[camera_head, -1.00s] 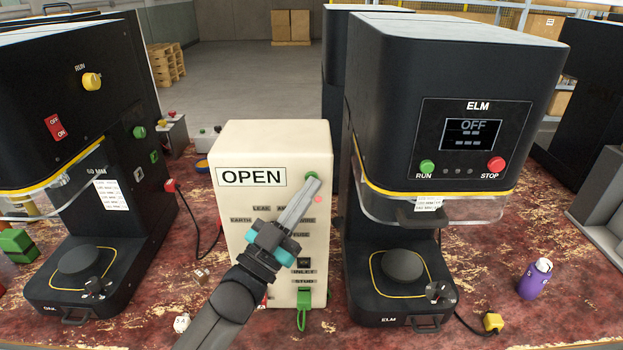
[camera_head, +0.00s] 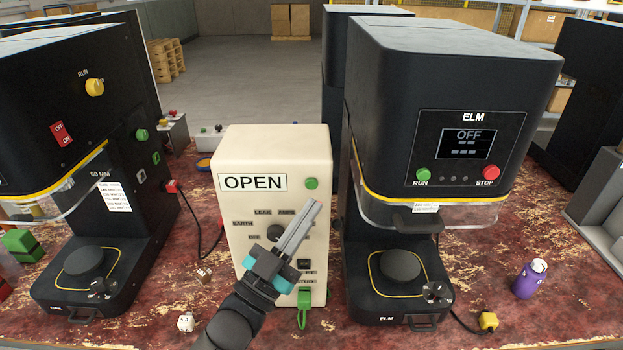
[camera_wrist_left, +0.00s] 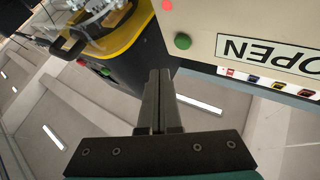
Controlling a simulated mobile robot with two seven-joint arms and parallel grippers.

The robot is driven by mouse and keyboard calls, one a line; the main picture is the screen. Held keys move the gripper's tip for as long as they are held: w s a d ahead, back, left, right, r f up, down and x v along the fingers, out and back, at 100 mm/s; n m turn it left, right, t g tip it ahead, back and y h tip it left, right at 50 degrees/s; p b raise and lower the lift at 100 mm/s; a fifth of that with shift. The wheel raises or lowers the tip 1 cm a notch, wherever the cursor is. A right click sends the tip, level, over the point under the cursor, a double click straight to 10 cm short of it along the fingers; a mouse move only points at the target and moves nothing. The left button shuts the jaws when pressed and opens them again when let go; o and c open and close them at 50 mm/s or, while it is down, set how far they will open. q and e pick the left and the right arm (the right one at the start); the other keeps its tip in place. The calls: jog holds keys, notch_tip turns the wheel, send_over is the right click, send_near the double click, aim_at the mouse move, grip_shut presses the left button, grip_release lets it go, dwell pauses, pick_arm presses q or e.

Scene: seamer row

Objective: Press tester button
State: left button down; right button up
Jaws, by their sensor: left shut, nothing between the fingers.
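The tester is a cream box (camera_head: 275,151) standing on the bench between two black machines. Its label reads OPEN, and a green round button (camera_head: 312,183) sits at the label's right. My left gripper (camera_head: 312,206) is shut and empty in front of the box, its fingertips a little below the button in the head view. In the left wrist view the tester (camera_wrist_left: 205,20) appears upside down. Its green button (camera_wrist_left: 183,41) is above and to the right of the shut fingers (camera_wrist_left: 159,75), with a visible gap. My right gripper is not in view.
The black ELM machine (camera_head: 450,60) stands close at the right of the tester, with a clear guard. Another black machine (camera_head: 60,100) stands at the left. A purple bottle (camera_head: 526,281) and a yellow plug (camera_head: 488,320) are on the red worn bench (camera_head: 580,290).

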pick_arm(q)
jog(key=shift+s+p, duration=0.35)
jog(key=shift+s, duration=0.8)
